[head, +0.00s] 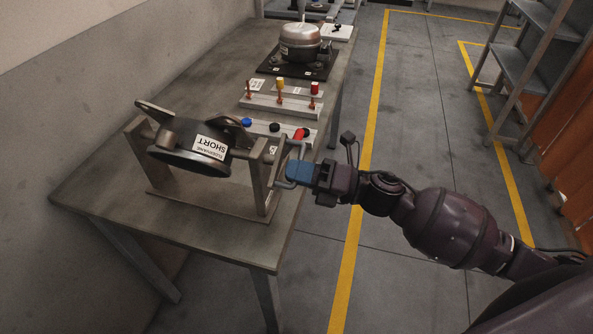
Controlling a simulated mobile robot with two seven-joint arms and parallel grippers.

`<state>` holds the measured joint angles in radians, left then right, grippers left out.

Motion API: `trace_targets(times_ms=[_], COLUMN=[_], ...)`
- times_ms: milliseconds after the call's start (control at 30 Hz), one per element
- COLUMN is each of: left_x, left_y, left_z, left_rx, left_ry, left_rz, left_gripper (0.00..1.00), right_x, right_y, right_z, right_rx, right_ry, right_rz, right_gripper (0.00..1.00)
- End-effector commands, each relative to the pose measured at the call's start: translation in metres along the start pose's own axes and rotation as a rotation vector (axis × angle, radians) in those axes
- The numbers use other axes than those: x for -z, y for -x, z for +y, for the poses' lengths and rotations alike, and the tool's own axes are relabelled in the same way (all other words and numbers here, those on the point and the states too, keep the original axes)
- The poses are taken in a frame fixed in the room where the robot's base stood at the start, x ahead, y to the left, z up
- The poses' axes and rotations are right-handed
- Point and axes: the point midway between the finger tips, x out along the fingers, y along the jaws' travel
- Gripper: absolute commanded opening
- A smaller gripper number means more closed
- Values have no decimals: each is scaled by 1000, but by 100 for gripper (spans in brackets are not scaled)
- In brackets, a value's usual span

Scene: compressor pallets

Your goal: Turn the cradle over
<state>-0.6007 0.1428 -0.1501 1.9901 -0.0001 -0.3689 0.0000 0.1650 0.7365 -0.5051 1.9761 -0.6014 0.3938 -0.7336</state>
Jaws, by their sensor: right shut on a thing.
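The cradle (138,150) is a grey metal stand on the near part of the table, with two uprights. A dark metal housing (182,137) hangs between the uprights, tilted, with a flat round face low and lugs sticking up. Its white label, with the word SHORT, looks upside down. A grey crank handle (277,183) sits on the right side of the cradle. My right gripper (293,173), with blue fingers, is shut on the crank handle, just right of the right upright. The fingers hide part of the handle. My left gripper is not in view.
Behind the cradle on the table (110,192) stand a plate with blue, black and red caps (274,127), a rack with coloured-top pins (281,100), and a compressor (301,42) on a dark base. A wall bounds the left. The floor right of the table is open.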

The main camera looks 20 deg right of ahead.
Motion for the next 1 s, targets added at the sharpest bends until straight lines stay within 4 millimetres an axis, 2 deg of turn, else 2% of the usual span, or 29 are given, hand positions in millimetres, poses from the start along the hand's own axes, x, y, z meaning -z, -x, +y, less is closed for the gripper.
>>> trace_targets(times_ms=[133,467,1000], left_x=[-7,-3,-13], left_y=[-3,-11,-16], left_z=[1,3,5], left_rx=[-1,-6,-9], left_ry=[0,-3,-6], left_rz=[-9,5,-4], left_gripper=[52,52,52], right_x=[2,1,-3], right_y=[1,2,3], right_z=[-4,-8,-14], right_rx=[1,1,2], right_ry=[134,442,896], right_rz=[30,92,183], right_gripper=[0,0,0])
